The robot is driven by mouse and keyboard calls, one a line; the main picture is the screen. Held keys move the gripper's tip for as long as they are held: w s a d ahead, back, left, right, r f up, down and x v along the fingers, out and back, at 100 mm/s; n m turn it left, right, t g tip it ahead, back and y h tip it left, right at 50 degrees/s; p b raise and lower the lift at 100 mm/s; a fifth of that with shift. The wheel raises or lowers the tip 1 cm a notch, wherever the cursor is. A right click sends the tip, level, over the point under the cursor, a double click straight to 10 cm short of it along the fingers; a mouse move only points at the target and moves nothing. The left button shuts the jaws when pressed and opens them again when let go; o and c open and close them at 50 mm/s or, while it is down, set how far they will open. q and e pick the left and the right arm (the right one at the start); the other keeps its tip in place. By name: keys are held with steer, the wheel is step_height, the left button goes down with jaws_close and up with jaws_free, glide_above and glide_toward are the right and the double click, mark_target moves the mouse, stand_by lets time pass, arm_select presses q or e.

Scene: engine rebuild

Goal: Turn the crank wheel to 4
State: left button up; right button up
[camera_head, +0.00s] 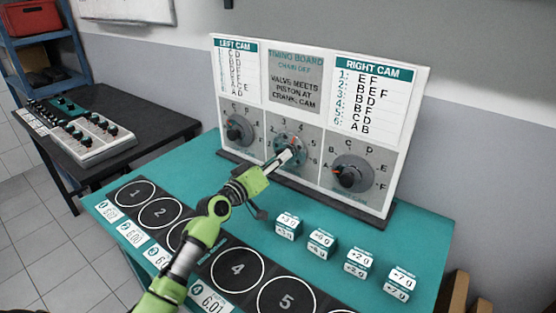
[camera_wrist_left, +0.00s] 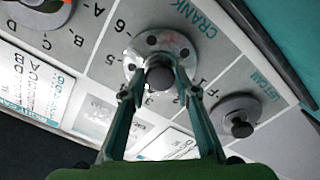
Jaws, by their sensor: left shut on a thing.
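The crank wheel (camera_head: 290,160) is a round grey dial in the middle panel of the upright white timing board (camera_head: 398,208), with numbers around it. In the left wrist view the crank wheel (camera_wrist_left: 160,44) shows a dark round knob (camera_wrist_left: 162,78) at its middle. My left gripper (camera_head: 286,155) reaches it from the front and is shut on this knob, one finger on each side; in the wrist view the fingertips (camera_wrist_left: 160,92) flank it. A reddish mark shows at the wheel's upper side; I cannot tell which number it meets. My right gripper is not in view.
The left cam dial (camera_head: 240,130) and right cam dial (camera_head: 352,174) flank the wheel. Several white marked blocks (camera_head: 321,242) stand on the teal table (camera_head: 405,250), right of my arm. Numbered circles (camera_head: 237,269) line the front. A black side table (camera_head: 150,140) stands left.

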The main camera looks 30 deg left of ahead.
arm_select(q)
steer(key=o, duration=1.1)
steer(key=s, duration=0.4)
steer(key=s+a, duration=0.1)
steer(key=s, duration=0.7)
steer(key=shift+a, duration=0.35)
